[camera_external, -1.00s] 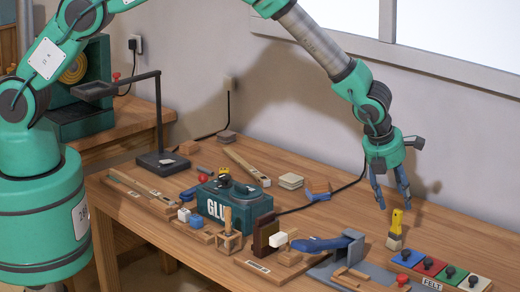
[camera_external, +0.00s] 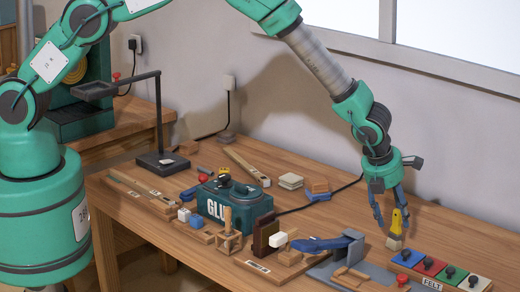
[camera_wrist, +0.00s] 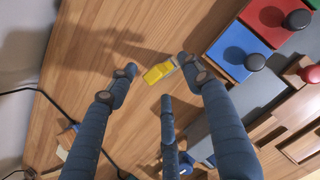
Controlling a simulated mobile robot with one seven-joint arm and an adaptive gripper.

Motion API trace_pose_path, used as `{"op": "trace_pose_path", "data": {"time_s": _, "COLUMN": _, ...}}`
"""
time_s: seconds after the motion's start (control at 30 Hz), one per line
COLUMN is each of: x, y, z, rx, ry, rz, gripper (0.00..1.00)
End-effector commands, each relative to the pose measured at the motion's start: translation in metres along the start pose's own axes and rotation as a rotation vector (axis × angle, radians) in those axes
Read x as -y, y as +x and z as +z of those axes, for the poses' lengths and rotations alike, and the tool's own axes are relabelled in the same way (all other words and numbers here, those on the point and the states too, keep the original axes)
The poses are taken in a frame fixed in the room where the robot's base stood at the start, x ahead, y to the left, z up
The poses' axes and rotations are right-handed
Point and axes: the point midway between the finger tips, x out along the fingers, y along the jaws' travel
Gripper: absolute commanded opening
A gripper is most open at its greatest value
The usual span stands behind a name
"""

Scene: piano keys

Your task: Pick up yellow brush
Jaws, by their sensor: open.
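The yellow brush (camera_external: 396,222) stands upright on the table, its yellow handle up and pale bristle end down, left of the felt box. In the wrist view the yellow brush (camera_wrist: 158,73) shows between the fingertips, closest to the right finger. My gripper (camera_external: 390,217) points down with its blue fingers around the brush handle. It also shows in the wrist view (camera_wrist: 155,85) with its fingers spread apart. The fingers partly cover the brush in the external view. I cannot tell whether any finger touches it.
The felt box (camera_external: 440,270) with blue, red, green and white pads with dark knobs stands just right of the brush. The table (camera_external: 350,205) behind the brush is clear.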

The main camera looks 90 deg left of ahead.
Motion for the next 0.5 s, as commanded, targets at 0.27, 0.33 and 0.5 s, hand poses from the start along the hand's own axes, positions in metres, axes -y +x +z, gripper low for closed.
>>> {"op": "trace_pose_path", "data": {"time_s": 0.27, "x": 0.0, "y": 0.0, "z": 0.0, "rx": 0.001, "ry": 0.0, "rz": 0.0, "gripper": 0.5}}
{"op": "trace_pose_path", "data": {"time_s": 0.33, "x": 0.0, "y": 0.001, "z": 0.0, "rx": 0.0, "ry": 0.0, "rz": 0.0, "gripper": 0.5}}
{"op": "trace_pose_path", "data": {"time_s": 0.5, "x": 0.0, "y": 0.011, "z": -0.004, "rx": -0.001, "ry": 0.002, "rz": 0.001, "gripper": 0.5}}
